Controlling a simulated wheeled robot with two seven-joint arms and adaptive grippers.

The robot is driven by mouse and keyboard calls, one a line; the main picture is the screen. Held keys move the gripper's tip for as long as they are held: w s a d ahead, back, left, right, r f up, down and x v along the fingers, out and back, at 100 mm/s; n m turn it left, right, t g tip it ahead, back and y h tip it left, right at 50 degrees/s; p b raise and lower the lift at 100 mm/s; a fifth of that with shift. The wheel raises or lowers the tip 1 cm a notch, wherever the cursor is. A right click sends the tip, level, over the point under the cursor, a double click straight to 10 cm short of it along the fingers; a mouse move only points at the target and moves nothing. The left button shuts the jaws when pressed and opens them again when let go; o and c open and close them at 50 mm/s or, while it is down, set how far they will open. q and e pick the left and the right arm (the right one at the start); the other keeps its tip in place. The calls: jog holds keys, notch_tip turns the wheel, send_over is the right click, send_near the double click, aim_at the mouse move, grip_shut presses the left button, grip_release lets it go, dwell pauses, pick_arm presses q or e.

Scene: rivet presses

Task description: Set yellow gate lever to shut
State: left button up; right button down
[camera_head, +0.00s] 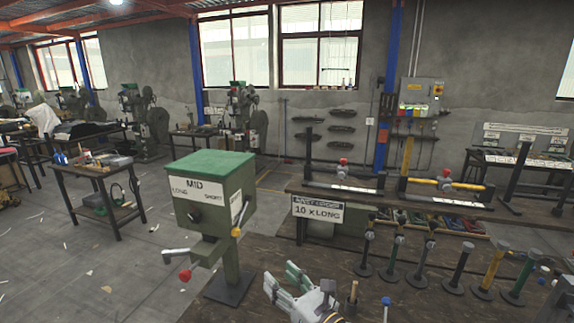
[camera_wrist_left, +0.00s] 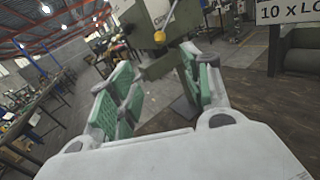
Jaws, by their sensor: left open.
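A green metal box (camera_head: 207,200) labelled MID, LONG and SHORT stands on a post at the front of the bench. On its right side a lever hangs down at a slant, ending in a yellow knob (camera_head: 235,232). The yellow knob (camera_wrist_left: 159,37) also shows in the left wrist view, beyond the fingers, in front of the box. My left gripper (camera_head: 280,279), with green finger pads, is open and empty, below and to the right of the lever, apart from it. Whether the lever's setting is open or shut cannot be read. My right gripper is not in view.
A crank with a red knob (camera_head: 185,275) sticks out from the box's lower left. Several upright rods on round bases stand to the right on the dark bench. A sign (camera_head: 318,209) reading 10 X LONG hangs behind. A side table (camera_head: 97,166) stands at the left.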

pick_arm(q)
jog(key=s+a+f+n+g+h, duration=0.2)
jog(key=a+f+n+g+h, duration=0.1)
jog(key=a+f+n, duration=0.4)
jog(key=s+a+f+n+g+h, duration=0.2)
jog(key=s+a+f+n+g, duration=0.15)
jog(key=f, duration=0.65)
jog(key=s+a+f+n+g+h, duration=0.25)
jog(key=s+a+n, duration=0.25)
jog(key=s+n, duration=0.25)
jog(key=s+a+f+n+g+h, duration=0.1)
jog(key=s+a+f+n+h, duration=0.25)
jog(key=s+a+n, duration=0.45)
notch_tip(320, 180, down, 34)
jog(key=d+n+g+b, duration=0.1)
jog(key=d+g+b, duration=0.1)
jog(key=s+a+f+b, duration=0.1)
jog(key=s+a+f, duration=0.1)
jog(key=s+f, duration=0.9)
jog(key=s+a+f+g+b, duration=0.1)
jog(key=s+f, duration=1)
jog(key=s, duration=0.1)
jog(key=shift+s+a+f, duration=0.25)
jog(key=shift+s+a, duration=0.05)
jog(key=shift+a, duration=0.05)
